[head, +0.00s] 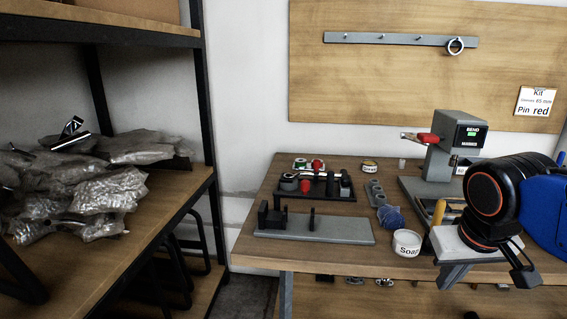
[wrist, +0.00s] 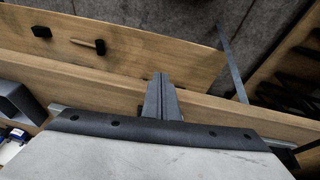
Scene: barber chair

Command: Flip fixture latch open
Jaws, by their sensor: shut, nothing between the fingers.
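In the head view a grey base plate (head: 335,230) lies along the front of the bench. A black block (head: 272,218) stands at its left end, and a small dark upright piece (head: 311,219) stands near its middle. This may be the fixture; I cannot make out which part is the latch or how it stands. My gripper (head: 449,283) is at the right, by the bench's front edge, well apart from that plate. In the wrist view my gripper (wrist: 162,80) has its fingers together and empty, over the wooden edge. No fixture is clear in that view.
The bench (head: 420,265) also holds a black tray (head: 316,186) with red-topped parts, a Soap tub (head: 407,243), a blue bundle (head: 390,217) and a grey BEND machine (head: 455,145) with a red handle. A shelf (head: 165,195) with plastic bags stands at the left.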

